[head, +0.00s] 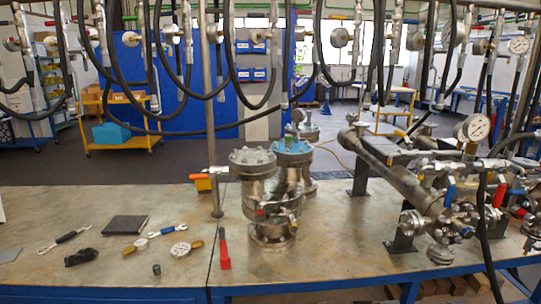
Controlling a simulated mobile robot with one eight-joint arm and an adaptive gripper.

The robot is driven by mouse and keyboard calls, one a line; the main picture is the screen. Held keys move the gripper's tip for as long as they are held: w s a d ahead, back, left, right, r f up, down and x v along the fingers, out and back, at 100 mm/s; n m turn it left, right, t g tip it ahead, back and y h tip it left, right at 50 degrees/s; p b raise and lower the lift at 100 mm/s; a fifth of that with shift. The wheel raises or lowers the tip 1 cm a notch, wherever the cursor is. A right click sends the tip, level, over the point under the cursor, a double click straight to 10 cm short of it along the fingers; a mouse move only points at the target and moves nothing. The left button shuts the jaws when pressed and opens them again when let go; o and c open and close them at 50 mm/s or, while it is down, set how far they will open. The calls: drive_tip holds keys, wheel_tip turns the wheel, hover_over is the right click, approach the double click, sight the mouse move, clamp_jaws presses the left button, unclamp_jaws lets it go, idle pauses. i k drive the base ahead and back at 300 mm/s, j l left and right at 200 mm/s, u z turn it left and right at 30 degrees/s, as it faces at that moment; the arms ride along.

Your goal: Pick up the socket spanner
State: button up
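Several hand tools lie on the left part of the metal bench (60,195) in the head view. A silver spanner with a dark grip (65,240) lies at a slant at the far left. A spanner with a blue grip (168,230) lies to its right, among pressure gauges. A small dark cylinder (156,269), perhaps a socket, stands near the front edge. I cannot tell for certain which of these is the socket spanner. My gripper is not in view.
A dark square plate (126,224), a black item (80,257), gauges (181,249) and a red-handled tool (224,250) lie nearby. Flanged vessels (270,195) stand mid-bench. A pipe assembly (390,180) fills the right. Black hoses (115,75) hang above the bench.

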sight(225, 265)
drive_tip(key=i+j, duration=0.9)
drive_tip(key=j, duration=0.2)
drive_tip(key=i+j, duration=0.4)
drive_tip(key=j, duration=0.2)
